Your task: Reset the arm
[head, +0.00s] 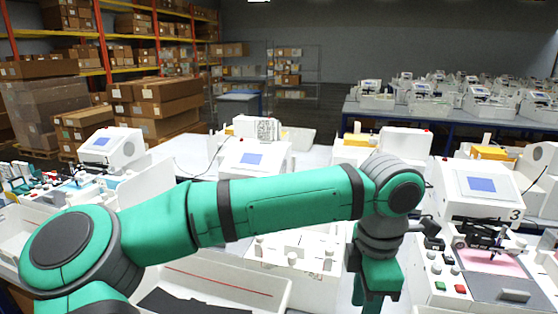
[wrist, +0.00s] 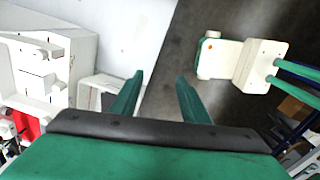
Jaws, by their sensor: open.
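My green arm stretches across the head view from lower left to the right, and its end bends downward. My gripper (head: 368,292) hangs at the lower right of that view, in front of the white machines; its fingertips are not clear there. In the wrist view my gripper (wrist: 158,82) shows two green fingers spread apart with nothing between them. The fingers are over the border between a pale surface and the dark floor (wrist: 190,55).
A white plotter marked 3 (head: 480,190) with a pink sheet (head: 490,262) stands right of my gripper. Other white machines with blue screens (head: 252,158) line the table. Boxes on shelves (head: 150,100) and another table of machines (head: 440,108) are behind.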

